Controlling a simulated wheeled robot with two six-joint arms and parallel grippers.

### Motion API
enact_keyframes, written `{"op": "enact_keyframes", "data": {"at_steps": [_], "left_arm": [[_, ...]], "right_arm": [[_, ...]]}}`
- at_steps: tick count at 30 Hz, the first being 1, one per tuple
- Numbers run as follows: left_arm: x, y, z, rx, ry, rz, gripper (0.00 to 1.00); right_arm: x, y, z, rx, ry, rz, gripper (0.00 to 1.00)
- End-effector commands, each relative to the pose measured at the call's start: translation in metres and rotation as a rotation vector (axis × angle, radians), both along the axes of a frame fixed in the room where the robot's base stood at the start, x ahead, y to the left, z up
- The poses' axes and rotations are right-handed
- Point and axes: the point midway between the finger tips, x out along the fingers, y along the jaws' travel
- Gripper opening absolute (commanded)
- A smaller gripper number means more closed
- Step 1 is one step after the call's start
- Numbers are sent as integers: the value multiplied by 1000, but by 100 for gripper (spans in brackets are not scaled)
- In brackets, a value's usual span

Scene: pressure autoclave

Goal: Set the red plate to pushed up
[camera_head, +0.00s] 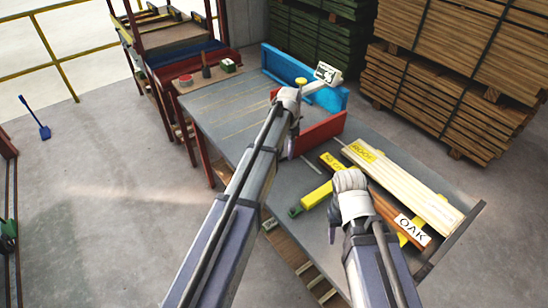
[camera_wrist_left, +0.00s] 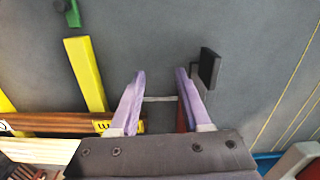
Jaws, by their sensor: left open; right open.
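The red plate (camera_head: 320,132) stands on edge on the grey table, partly covered by my left arm in the head view. In the left wrist view a narrow strip of the red plate (camera_wrist_left: 182,118) shows by the right finger, beside a black block (camera_wrist_left: 208,68). A thin rod (camera_wrist_left: 160,98) crosses behind the fingers. My left gripper (camera_wrist_left: 160,78) is open, with its two fingers apart over the table near the plate; I cannot tell whether it touches. My right gripper (camera_head: 335,215) is over the front part of the table; its fingers are mostly hidden by its wrist.
A blue guard (camera_head: 310,78) stands behind the red plate. Timber stacks (camera_head: 440,95) stand behind. The table's left part (camera_head: 220,110) is clear.

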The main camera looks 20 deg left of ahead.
Motion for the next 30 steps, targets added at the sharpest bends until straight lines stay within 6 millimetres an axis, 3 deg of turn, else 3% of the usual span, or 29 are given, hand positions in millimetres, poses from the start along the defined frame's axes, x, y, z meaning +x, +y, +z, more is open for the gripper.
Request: {"op": "enact_keyframes", "data": {"at_steps": [1, 6, 17, 30], "left_arm": [[33, 20, -8, -7, -2, -13, 48], [66, 54, -14, -19, -9, -61, 48], [68, 59, -19, -20, -11, -72, 48], [68, 59, -67, -20, -11, -71, 48]], "right_arm": [[0, 0, -8, 0, 0, 0, 50], [0, 0, -14, 0, 0, 0, 50], [0, 0, -19, 0, 0, 0, 50], [0, 0, -67, 0, 0, 0, 50]]}}
